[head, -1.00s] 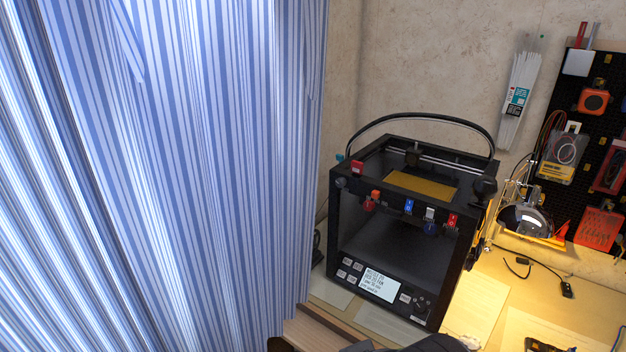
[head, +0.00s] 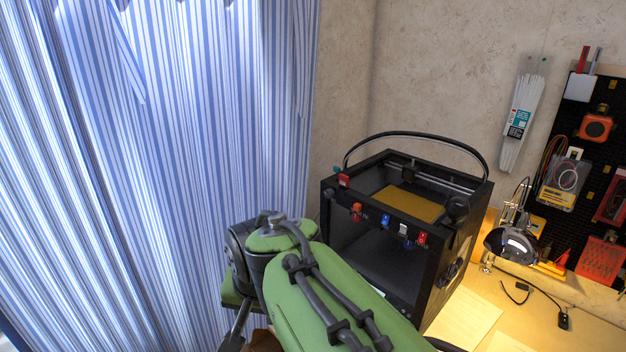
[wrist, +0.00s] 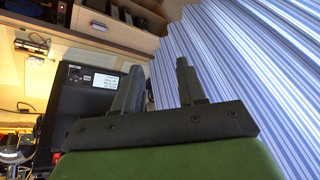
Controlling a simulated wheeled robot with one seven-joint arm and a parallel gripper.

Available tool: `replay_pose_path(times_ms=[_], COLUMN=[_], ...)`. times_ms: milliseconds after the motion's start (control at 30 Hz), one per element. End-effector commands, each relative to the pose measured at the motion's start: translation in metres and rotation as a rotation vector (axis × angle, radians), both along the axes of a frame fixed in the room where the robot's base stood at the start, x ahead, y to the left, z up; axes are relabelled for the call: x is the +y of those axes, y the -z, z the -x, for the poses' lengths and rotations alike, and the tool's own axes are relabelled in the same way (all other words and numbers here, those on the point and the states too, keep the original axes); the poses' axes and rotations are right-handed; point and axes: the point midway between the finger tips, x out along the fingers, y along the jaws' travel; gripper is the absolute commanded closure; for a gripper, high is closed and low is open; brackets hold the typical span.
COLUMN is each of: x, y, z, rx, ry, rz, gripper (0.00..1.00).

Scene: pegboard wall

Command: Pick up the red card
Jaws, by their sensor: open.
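No single item is clearly the red card. A flat red packet (head: 600,260) hangs low on the pegboard at the right of the head view, and another red packet (head: 612,200) hangs above it, cut by the frame edge. Small red pieces sit on the printer's top front edge, one at the corner (head: 343,181) and one farther right (head: 421,238). My gripper (wrist: 159,68) is open and empty in the wrist view, its fingers well apart, with no red card between them. In the head view I cannot make out its fingers.
The black 3D printer (head: 447,265) stands on the bench (head: 590,322), beside a lamp (head: 511,243) and a loose cable. A striped curtain (head: 190,150) fills the left. Wooden drawers (wrist: 125,38) show in the wrist view. The pegboard (head: 570,125) is at the right.

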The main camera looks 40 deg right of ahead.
Motion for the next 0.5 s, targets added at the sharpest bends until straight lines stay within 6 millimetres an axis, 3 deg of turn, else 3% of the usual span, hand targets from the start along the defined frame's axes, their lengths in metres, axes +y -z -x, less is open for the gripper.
replay_pose_path(times_ms=[267,367,467,500], x=[-0.053,-0.094,-0.153,-0.182], y=[-0.010,-0.015,-0.027,-0.034], z=[-0.066,-0.096,-0.120,-0.124], rx=[0.001,-0.020,-0.069,-0.094], ry=[0.384,0.611,0.892,1.008], rz=[-0.257,-0.440,-0.698,-0.815], gripper=[0.60,0.60,0.60,0.60])
